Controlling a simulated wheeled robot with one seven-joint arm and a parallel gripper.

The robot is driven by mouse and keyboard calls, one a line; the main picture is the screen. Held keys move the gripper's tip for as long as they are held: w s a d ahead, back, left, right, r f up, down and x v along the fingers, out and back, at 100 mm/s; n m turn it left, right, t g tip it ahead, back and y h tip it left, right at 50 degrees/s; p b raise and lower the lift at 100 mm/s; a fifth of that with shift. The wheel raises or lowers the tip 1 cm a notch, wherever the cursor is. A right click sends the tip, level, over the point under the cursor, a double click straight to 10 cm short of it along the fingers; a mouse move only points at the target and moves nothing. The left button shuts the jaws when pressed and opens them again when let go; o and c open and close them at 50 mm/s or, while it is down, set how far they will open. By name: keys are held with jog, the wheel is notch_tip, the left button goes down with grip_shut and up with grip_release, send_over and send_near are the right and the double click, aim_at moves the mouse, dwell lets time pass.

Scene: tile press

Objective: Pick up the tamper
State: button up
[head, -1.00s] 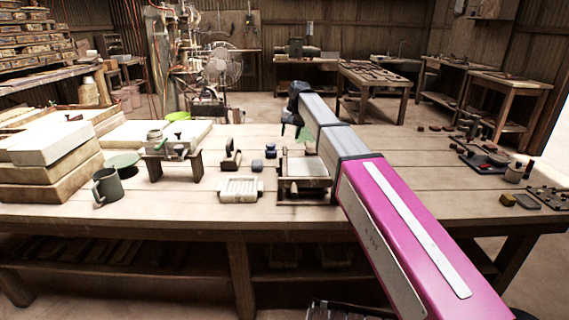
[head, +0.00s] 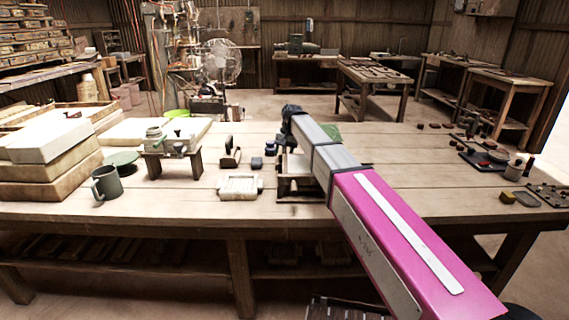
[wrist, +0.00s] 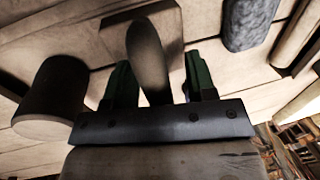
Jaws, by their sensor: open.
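The tamper (wrist: 147,50) shows in the wrist view as a dark rounded handle standing on a pale wooden block. My gripper (wrist: 158,65) has its two green fingers apart, one on each side of the handle, with gaps still visible. It is open and not closed on the handle. In the head view my gripper (head: 284,138) is low over the bench near the middle, at the end of the arm. I cannot make out the tamper there; the arm hides that area.
A dark cylinder (wrist: 52,100) and a speckled blue-grey object (wrist: 248,22) flank the tamper closely. On the bench (head: 420,195) stand small dark blue pots (head: 257,163), a ribbed pale block (head: 240,186) and a mug (head: 106,184). The right middle is mostly clear.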

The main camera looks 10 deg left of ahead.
jog(key=shift+f, duration=0.2)
jog(key=shift+c, duration=0.3)
grip_shut()
jog(key=shift+r, duration=0.2)
notch_tip(320, 180, up, 10)
jog(key=shift+f, duration=0.1)
dwell(0.3)
